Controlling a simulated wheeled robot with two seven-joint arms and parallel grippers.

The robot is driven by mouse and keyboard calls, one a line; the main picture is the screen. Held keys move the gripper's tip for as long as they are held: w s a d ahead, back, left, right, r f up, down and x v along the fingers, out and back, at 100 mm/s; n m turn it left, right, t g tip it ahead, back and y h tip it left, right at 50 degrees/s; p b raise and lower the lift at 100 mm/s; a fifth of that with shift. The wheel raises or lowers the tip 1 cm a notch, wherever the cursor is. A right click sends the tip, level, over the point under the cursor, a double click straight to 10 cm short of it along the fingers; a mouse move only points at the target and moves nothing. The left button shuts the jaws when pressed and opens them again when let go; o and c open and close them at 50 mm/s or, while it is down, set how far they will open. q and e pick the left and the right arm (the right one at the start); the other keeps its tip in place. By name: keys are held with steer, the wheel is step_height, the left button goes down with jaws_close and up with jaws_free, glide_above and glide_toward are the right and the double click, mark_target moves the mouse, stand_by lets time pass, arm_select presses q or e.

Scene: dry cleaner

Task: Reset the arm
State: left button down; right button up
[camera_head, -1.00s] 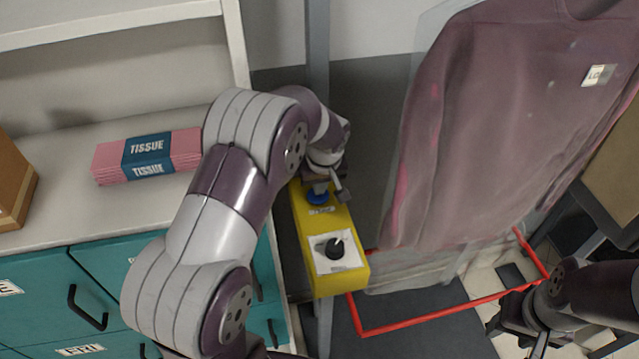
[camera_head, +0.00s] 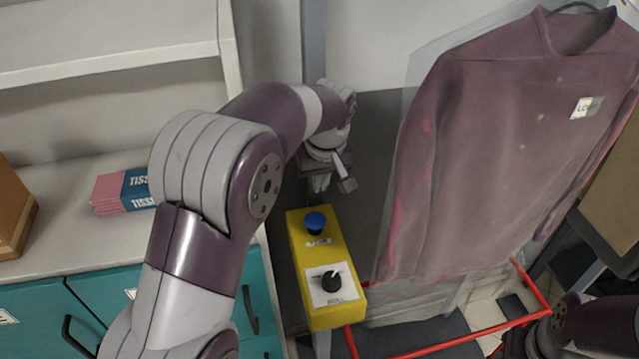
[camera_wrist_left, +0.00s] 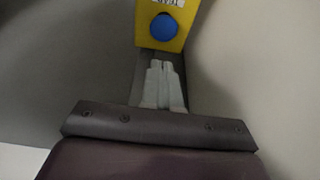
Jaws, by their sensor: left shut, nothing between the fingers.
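My left gripper (camera_head: 319,184) is shut and empty, just above and behind the yellow control box (camera_head: 341,308) in the head view. In the left wrist view its closed fingertips (camera_wrist_left: 161,64) point toward the blue button. The box carries a round blue button (camera_head: 315,222) at its far end and a black rotary knob (camera_head: 331,281) on a white plate nearer me. The blue button (camera_wrist_left: 163,27) also shows in the left wrist view, apart from the fingertips. My right arm shows at the lower right; its gripper's fingers are not clearly visible.
A mauve garment (camera_head: 500,150) in a clear cover hangs to the right, close to the box. A red rail (camera_head: 440,345) runs below it. A tissue pack (camera_head: 124,192) lies on the shelf at left, above teal drawers (camera_head: 30,325). A grey post stands behind the box.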

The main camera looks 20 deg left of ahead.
arm_select(q)
steer(key=shift+a+f, duration=0.1)
steer(key=s+d+f+m+h, duration=0.1)
steer(key=s+d+f+m, duration=0.1)
steer(key=s, duration=0.7)
steer(key=s+d+f+m+g, duration=0.1)
steer(key=s+d+f+m, duration=0.2)
steer(key=s+f+m, duration=0.2)
steer(key=s+f, duration=0.2)
steer(key=s, duration=0.2)
steer(key=shift+s+f+m+h, duration=0.25)
steer(key=shift+m+h, duration=0.05)
steer(key=shift+h, duration=0.1)
stand_by(1.5)
